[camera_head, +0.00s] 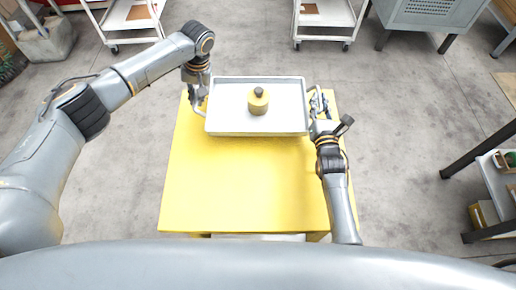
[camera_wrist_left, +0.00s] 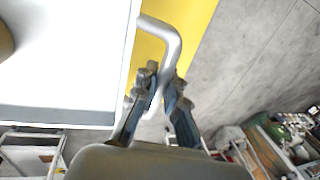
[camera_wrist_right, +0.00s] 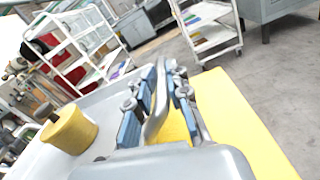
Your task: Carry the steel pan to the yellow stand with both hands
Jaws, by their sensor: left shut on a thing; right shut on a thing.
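The steel pan (camera_head: 230,120) is a shallow rectangular tray over the far part of the yellow stand (camera_head: 240,190). I cannot tell whether it touches the top. A yellow round object with a dark knob (camera_head: 258,101) sits in the pan; it also shows in the right wrist view (camera_wrist_right: 70,130). My left gripper (camera_head: 197,98) is shut on the pan's left handle, a bent bar seen in the left wrist view (camera_wrist_left: 172,42). My right gripper (camera_head: 318,104) is shut on the right handle, seen in the right wrist view (camera_wrist_right: 155,125).
White carts (camera_head: 325,18) and a grey cabinet (camera_head: 430,14) stand beyond the stand. A dark-legged table (camera_head: 480,150) is at the right. The near part of the stand's top is bare, and grey floor (camera_head: 130,150) is open on both sides.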

